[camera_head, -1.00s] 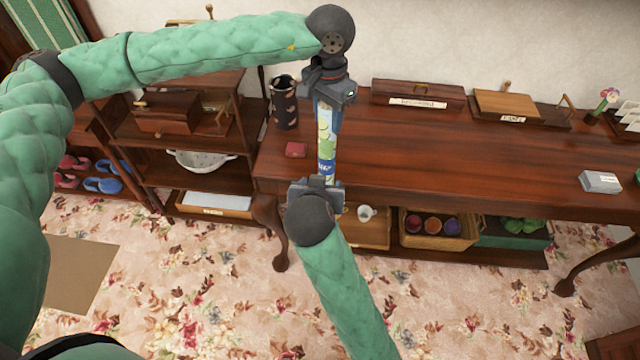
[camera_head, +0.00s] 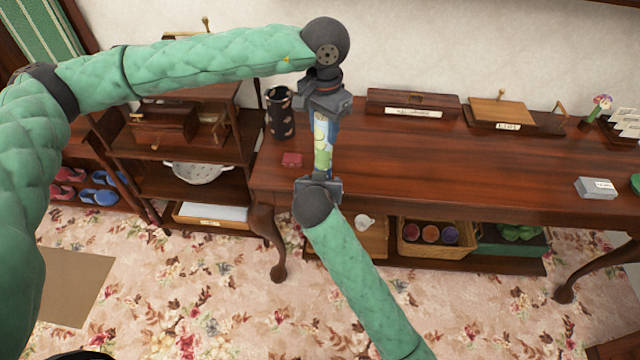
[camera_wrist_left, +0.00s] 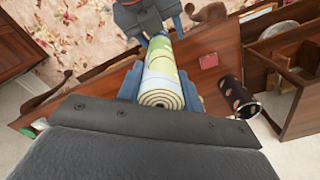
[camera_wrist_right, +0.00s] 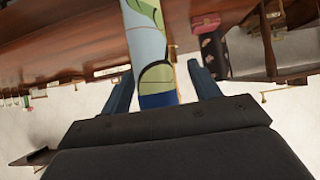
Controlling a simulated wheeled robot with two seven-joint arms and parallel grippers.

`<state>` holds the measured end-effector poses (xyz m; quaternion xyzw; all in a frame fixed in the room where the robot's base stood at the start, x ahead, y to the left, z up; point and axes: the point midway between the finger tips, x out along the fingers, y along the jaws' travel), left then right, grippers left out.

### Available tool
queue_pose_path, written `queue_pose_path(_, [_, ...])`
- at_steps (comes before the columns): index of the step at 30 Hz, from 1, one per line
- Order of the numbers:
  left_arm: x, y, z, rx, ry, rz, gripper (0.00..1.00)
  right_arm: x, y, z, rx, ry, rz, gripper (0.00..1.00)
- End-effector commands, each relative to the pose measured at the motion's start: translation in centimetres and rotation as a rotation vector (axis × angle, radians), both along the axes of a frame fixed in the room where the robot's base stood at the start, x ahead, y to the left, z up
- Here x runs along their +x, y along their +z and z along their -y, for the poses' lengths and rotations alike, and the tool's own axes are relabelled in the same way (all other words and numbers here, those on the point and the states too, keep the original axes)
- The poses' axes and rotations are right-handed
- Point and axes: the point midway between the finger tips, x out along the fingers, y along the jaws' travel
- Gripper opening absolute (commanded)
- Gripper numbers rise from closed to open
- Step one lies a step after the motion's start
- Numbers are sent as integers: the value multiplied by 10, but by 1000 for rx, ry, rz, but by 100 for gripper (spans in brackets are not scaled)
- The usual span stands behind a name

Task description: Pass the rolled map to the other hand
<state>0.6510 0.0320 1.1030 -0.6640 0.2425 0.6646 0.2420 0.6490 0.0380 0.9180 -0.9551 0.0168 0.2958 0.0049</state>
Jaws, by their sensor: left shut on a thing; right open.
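The rolled map (camera_head: 323,146), pale blue, green and yellow, stands between my two grippers in the head view. My left gripper (camera_head: 323,112) is shut on its upper end. The rolled spiral end of the map (camera_wrist_left: 163,99) shows between the left fingers in the left wrist view. My right gripper (camera_head: 320,178) is at the lower end of the map, below the left one. In the right wrist view, the right gripper (camera_wrist_right: 167,78) is open, with the map's lower end (camera_wrist_right: 158,85) between its spread fingers and a gap to the right finger.
The long wooden table (camera_head: 440,165) is behind the grippers. A dark patterned cup (camera_head: 280,112) and a small red box (camera_head: 292,159) stand near its left end. A shelf with a white colander (camera_head: 198,172) is at left. The table's middle is clear.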

Motion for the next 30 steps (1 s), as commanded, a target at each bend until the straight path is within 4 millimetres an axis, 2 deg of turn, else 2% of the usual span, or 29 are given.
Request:
queue_pose_path(10, [0,0,0,0,0,0,0,3,-2,0,1,1,0,62])
queue_pose_path(11, [0,0,0,0,0,0,0,3,-2,0,1,1,0,58])
queue_pose_path(18, [0,0,1,-1,-1,0,0,3,-2,-1,1,2,0,11])
queue_pose_path(20, [0,0,1,-1,-1,0,0,3,-2,-1,2,2,0,10])
queue_pose_path(21, [0,0,1,-3,-1,0,44,3,-1,-1,2,2,1,10])
queue_pose_path(24, [0,0,1,-1,-1,0,62,3,-1,-1,2,2,0,10])
queue_pose_path(30, [0,0,0,-1,0,0,62,3,-2,-1,1,2,0,10])
